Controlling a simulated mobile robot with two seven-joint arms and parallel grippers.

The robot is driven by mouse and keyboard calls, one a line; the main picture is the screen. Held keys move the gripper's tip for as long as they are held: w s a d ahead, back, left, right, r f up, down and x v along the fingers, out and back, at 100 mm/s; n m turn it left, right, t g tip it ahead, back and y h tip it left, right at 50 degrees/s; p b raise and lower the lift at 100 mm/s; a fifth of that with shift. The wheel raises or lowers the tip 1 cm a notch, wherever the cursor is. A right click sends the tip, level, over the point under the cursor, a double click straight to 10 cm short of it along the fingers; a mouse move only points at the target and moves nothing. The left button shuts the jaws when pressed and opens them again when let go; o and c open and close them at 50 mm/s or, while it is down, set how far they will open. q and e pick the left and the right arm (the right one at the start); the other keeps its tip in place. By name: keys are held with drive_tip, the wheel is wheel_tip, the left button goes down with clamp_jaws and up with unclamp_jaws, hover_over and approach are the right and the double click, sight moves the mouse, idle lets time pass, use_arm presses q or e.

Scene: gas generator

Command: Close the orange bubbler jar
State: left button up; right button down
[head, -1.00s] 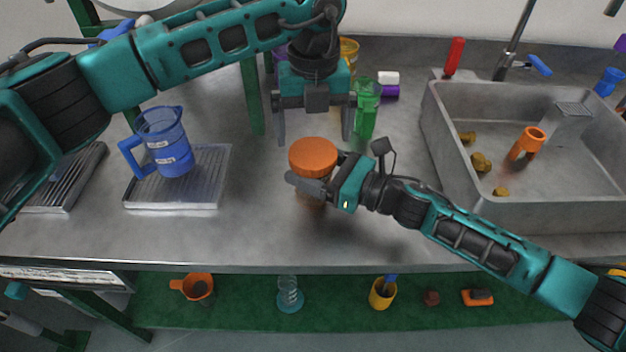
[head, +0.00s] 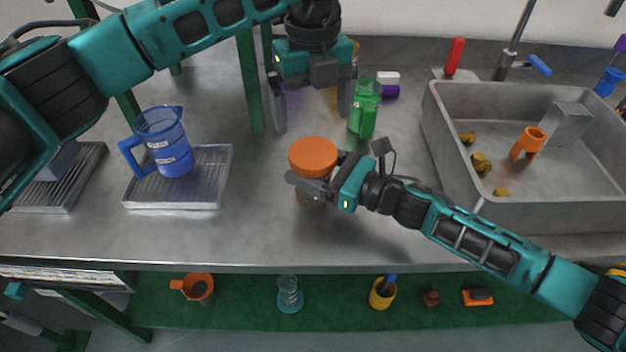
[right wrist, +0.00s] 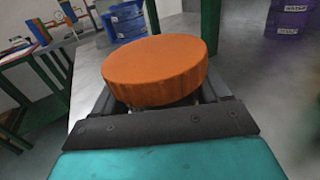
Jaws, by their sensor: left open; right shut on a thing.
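The orange bubbler jar (head: 309,199) stands upright on the grey counter with its round orange lid (head: 313,156) on top. The lid also fills the middle of the right wrist view (right wrist: 156,68). My right gripper (head: 318,188) is shut around the jar just below the lid, coming in from the right. My left gripper (head: 312,110) is open and empty, pointing down behind and above the lid, apart from it. The jar's lower body is mostly hidden by my right gripper, and I cannot tell how tightly the lid sits.
A blue jug (head: 166,142) stands on a ribbed tray (head: 218,170) at the left. A green container (head: 364,112) stands behind the jar at the right. The sink (head: 438,130) is farther right, with an orange piece inside. Counter in front of the jar is clear.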

sight(314, 152)
use_arm(q)
drive_tip(key=shift+f, duration=4.05)
drive_tip(key=shift+c, duration=0.4)
drive_tip(key=c, duration=0.9)
drive_tip(key=shift+m, duration=1.7)
drive_tip(key=o, duration=1)
drive_tip(key=shift+r, duration=2.3)
